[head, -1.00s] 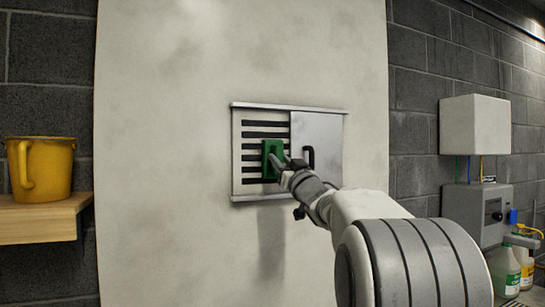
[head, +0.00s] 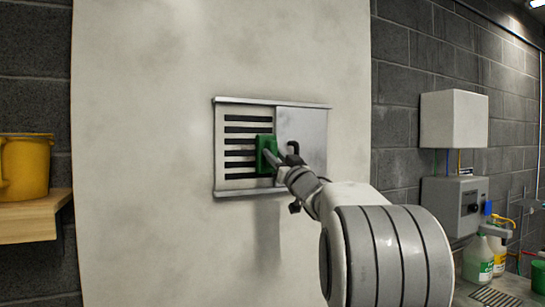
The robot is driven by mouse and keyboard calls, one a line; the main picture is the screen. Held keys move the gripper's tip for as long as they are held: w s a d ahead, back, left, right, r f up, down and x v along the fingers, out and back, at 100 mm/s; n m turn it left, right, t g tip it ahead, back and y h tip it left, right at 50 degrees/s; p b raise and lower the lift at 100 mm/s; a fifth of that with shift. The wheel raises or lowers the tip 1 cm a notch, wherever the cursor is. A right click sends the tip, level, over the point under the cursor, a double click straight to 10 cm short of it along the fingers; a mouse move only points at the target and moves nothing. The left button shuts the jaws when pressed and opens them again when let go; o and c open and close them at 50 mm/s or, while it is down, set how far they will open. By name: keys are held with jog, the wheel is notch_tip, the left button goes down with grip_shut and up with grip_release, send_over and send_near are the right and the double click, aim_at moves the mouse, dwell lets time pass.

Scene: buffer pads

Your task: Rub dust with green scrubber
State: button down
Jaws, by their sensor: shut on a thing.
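My gripper (head: 275,164) is shut on the green scrubber (head: 263,150) and holds it upright at the right part of the slatted vent (head: 240,170), next to the sliding panel. The scrubber appears to be against the slats, though contact cannot be told for certain. The vent sits in a metal frame on a pale wall panel (head: 150,150). The sliding panel (head: 312,122) covers the frame's right side, and its dark handle (head: 293,149) is partly hidden by my gripper. Grey dusty smudges show on the pale panel; no clear dust patch can be made out on the slats.
A yellow pitcher (head: 28,165) stands on a wooden shelf (head: 30,224) at the left. At the right are a white box (head: 454,119), a grey control box (head: 455,206) and spray bottles (head: 478,260) on a counter. The space before the pale panel is clear.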

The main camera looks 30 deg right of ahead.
jog(key=shift+a+b, duration=2.4)
jog(key=shift+a, duration=2.5)
jog(key=shift+d+r+p, duration=0.2)
jog(key=shift+d+p, duration=1.75)
jog(key=shift+d, duration=1.65)
jog(key=shift+d+r+p, duration=0.1)
jog(key=shift+d+p, duration=0.85)
jog(key=shift+d, duration=0.7)
jog(key=shift+s, duration=0.15)
jog(key=shift+d, duration=0.1)
